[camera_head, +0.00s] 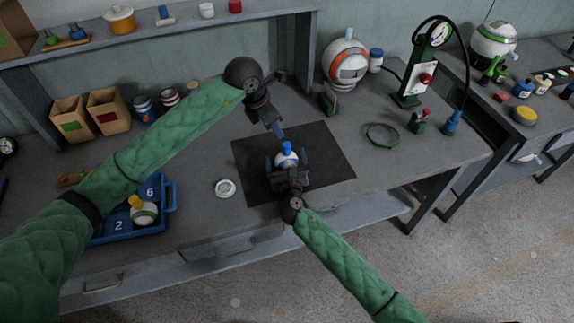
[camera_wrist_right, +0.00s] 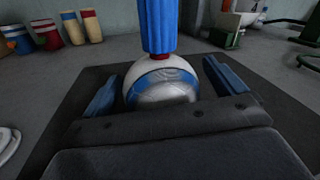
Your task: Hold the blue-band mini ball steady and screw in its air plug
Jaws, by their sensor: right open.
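The blue-band mini ball (camera_head: 288,160) sits on the dark mat (camera_head: 328,152). It is white with a blue band in the right wrist view (camera_wrist_right: 160,84). A blue air plug (camera_head: 287,147) stands upright on top of the ball; the right wrist view shows the plug (camera_wrist_right: 159,28) with a red collar against the ball's top. How deep it sits is hidden. My right gripper (camera_head: 288,164) is open, its blue fingers on either side of the ball with gaps. My left gripper (camera_head: 278,131) points down just above and behind the plug, apparently clear of it; its jaw opening is unclear.
A white ring (camera_head: 225,188) lies left of the mat. A blue numbered tray (camera_head: 170,200) holding a yellow-topped ball is farther left. Behind are an orange-banded ball (camera_head: 346,64), a gauge pump (camera_head: 418,75) and a green ring (camera_head: 382,135). The mat's right side is clear.

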